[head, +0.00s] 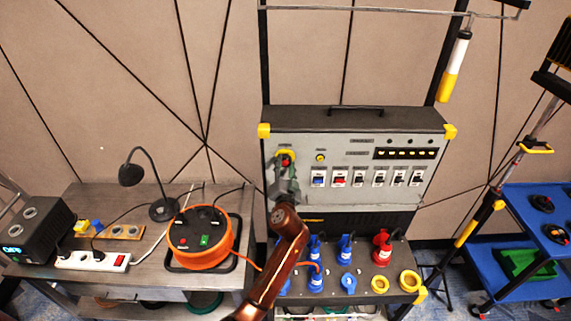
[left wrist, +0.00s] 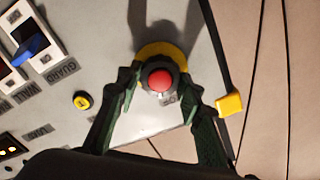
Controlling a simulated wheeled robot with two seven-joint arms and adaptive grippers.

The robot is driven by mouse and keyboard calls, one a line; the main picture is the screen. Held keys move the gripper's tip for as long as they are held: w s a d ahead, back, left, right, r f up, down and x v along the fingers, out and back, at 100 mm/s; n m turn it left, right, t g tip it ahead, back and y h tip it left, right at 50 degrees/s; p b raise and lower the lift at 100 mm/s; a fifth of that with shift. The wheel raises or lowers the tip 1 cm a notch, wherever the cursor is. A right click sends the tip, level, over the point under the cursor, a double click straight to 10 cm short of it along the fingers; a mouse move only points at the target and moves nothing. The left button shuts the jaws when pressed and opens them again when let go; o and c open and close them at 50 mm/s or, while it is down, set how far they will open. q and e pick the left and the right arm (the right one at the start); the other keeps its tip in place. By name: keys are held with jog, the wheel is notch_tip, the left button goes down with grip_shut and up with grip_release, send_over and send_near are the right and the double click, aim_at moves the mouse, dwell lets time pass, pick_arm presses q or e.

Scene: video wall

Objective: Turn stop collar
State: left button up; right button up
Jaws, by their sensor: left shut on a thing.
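The stop button (left wrist: 160,81) is red, with a dark collar around it and a yellow ring (left wrist: 158,49) behind, on the grey panel face. In the head view the yellow ring (head: 288,153) shows at the panel's upper left, partly hidden by my gripper. My left gripper (head: 285,167) reaches up to the panel there. In the left wrist view my left gripper (left wrist: 160,78) has its green fingers on either side of the button, with the tips shut on the stop collar. My right gripper is not in view.
The panel (head: 428,147) carries a small yellow button (head: 320,157) and a row of switches (head: 367,179) right of the stop. Blue and red plugs (head: 382,247) stand on the ledge below. An orange cable reel (head: 200,238) sits on the left table.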

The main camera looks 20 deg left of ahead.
pick_arm(q)
jog(key=shift+r+m+p, duration=0.1)
jog(key=shift+m+p, duration=0.5)
jog(key=shift+m, duration=1)
jog(key=o, duration=1.2)
jog(key=shift+c, duration=0.2)
jog(key=v, duration=1.2)
